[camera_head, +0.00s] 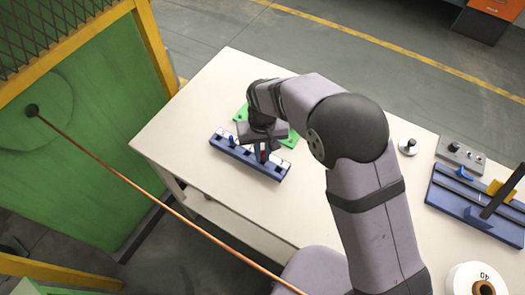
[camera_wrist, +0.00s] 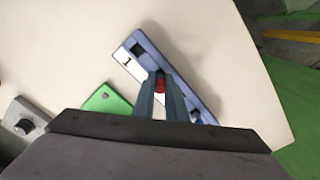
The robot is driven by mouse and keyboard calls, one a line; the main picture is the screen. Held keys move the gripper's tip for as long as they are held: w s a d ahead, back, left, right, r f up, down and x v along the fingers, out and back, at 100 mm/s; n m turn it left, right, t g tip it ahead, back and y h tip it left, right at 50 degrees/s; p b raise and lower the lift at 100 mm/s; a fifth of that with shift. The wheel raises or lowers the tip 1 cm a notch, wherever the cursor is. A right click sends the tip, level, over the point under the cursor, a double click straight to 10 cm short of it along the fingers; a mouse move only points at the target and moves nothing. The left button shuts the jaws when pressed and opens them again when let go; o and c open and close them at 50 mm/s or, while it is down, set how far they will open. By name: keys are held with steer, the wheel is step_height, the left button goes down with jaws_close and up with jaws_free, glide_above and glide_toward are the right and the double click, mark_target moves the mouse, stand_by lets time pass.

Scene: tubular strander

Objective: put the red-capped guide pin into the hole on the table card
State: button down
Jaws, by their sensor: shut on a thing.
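My gripper (camera_head: 263,152) points down over the blue rack and is shut on the red-capped guide pin (camera_wrist: 160,83). The red cap shows between the fingers (camera_wrist: 161,92) in the wrist view. The pin's lower end is hidden, so I cannot tell whether it still sits in the rack. The green table card (camera_head: 290,138) lies just behind the rack, partly covered by my arm. It also shows left of the fingers in the wrist view (camera_wrist: 104,103). Its hole is hard to make out.
The blue rack (camera_head: 217,144) has white labels, one reading "1", and a blue-capped pin (camera_head: 231,140). On the right are a round knob (camera_head: 408,147), a grey control box (camera_head: 460,154) and a blue fixture (camera_head: 447,198). A copper wire (camera_head: 140,179) runs past the table's left front edge.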

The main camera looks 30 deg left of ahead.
mark_target(263, 152)
steer(key=shift+f, duration=0.2)
steer(key=shift+f, duration=0.1)
steer(key=c, duration=1.8)
jaws_free()
step_height(263, 152, up, 12)
steer(key=b, duration=0.3)
